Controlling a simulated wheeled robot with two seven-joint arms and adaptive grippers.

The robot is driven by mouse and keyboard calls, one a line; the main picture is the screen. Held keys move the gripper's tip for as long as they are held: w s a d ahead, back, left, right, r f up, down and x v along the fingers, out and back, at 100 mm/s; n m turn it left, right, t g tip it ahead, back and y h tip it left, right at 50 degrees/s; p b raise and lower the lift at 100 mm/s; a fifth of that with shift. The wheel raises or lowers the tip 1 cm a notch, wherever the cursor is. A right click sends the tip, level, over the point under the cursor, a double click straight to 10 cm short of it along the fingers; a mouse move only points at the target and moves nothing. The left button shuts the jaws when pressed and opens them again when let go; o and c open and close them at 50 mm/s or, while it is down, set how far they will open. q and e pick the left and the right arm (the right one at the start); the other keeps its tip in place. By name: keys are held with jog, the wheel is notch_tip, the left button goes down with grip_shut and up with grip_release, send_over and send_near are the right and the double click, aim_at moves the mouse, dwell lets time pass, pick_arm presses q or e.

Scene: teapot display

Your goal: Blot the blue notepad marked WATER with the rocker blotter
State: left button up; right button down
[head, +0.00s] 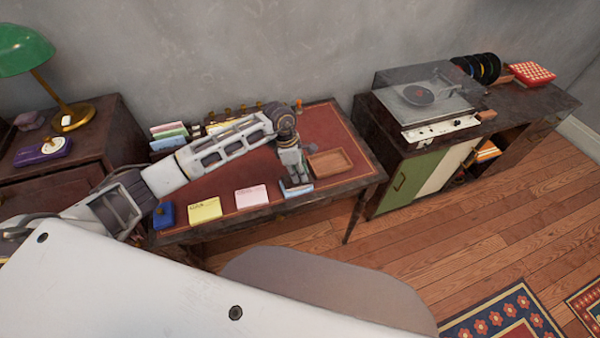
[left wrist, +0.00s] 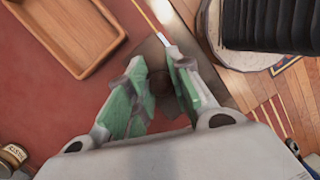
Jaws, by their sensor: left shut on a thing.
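My left gripper (head: 293,174) is at the right part of the desk, directly over the blue notepad (head: 298,190), which is partly hidden under it. In the left wrist view its green-padded fingers (left wrist: 160,88) are closed around the dark round knob of the rocker blotter (left wrist: 158,82). The blotter's dark flat body shows below the knob, and a thin pale edge shows beyond it. I cannot tell whether the blotter touches the pad. The lettering on the blue pad cannot be read. My right gripper is not in view.
A pink pad (head: 251,196) and a yellow pad (head: 205,209) lie left along the desk's front edge, then a dark blue object (head: 164,216). An empty-looking wooden tray (head: 345,168) sits just right of my gripper. Small bottles and upright cards stand at the back.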

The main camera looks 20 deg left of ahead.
pick_arm(q)
jog(key=shift+s+a+t+h+b, duration=0.35)
jog(key=shift+a+t+h+b, duration=0.1)
jog(key=shift+h+b, duration=0.35)
jog(key=shift+r, duration=0.1)
dwell(0.6)
jog(key=shift+w+r+p, duration=0.1)
jog(key=shift+r+p, duration=1.4)
jog(key=shift+r, duration=1.95)
